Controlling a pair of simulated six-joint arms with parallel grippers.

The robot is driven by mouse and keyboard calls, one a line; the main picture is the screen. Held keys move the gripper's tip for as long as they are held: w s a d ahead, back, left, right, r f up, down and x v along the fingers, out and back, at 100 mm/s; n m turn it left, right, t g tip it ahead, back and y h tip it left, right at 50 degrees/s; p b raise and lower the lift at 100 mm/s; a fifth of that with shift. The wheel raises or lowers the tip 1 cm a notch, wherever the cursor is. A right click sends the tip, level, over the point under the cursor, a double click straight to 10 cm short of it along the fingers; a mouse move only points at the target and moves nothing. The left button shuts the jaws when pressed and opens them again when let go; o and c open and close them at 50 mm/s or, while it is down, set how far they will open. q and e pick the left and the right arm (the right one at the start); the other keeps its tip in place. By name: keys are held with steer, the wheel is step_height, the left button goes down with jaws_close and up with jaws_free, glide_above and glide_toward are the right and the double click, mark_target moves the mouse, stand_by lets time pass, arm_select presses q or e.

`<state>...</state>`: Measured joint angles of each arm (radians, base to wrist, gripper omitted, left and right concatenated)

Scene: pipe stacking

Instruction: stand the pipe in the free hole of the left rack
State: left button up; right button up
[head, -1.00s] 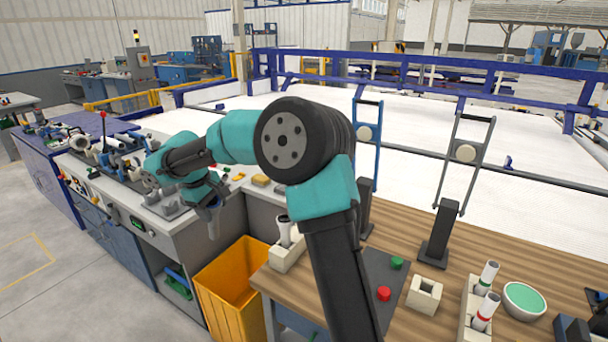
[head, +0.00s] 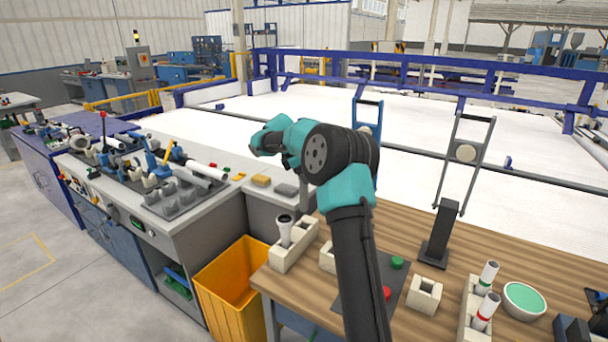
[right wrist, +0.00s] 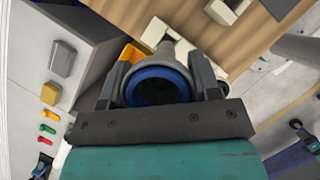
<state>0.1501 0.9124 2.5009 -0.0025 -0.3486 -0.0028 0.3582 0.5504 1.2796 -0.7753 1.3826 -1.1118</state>
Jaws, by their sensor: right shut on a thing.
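My right gripper (right wrist: 165,88) is shut on a pipe (right wrist: 158,72) with a blue ring at its open near end; the pipe points away from the wrist camera. The left rack (head: 290,257), a cream block, stands at the wooden table's left edge. A white pipe with a dark ring stands tilted in it (head: 285,232); the rack's right part looks empty. Part of a cream block (right wrist: 155,34) shows beyond the held pipe. My left gripper is not in view.
A cream rack (head: 468,312) with green-ringed and red-ringed pipes stands right, beside a green bowl (head: 525,300). A small cream block (head: 425,296) stands mid-table. An orange bin (head: 232,290) is below the left edge. The grey bench (head: 215,208) carries tools and parts.

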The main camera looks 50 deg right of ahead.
steer(key=shift+f, duration=0.1)
stand_by(0.3)
glide_above(304, 206)
steer(key=w+d, duration=0.1)
steer(key=shift+d+f, duration=0.1)
steer(key=shift+f, duration=6.65)
steer(key=o, duration=1.3)
steer(key=shift+r, duration=0.1)
steer(key=v, duration=1.7)
steer(key=shift+r, duration=0.1)
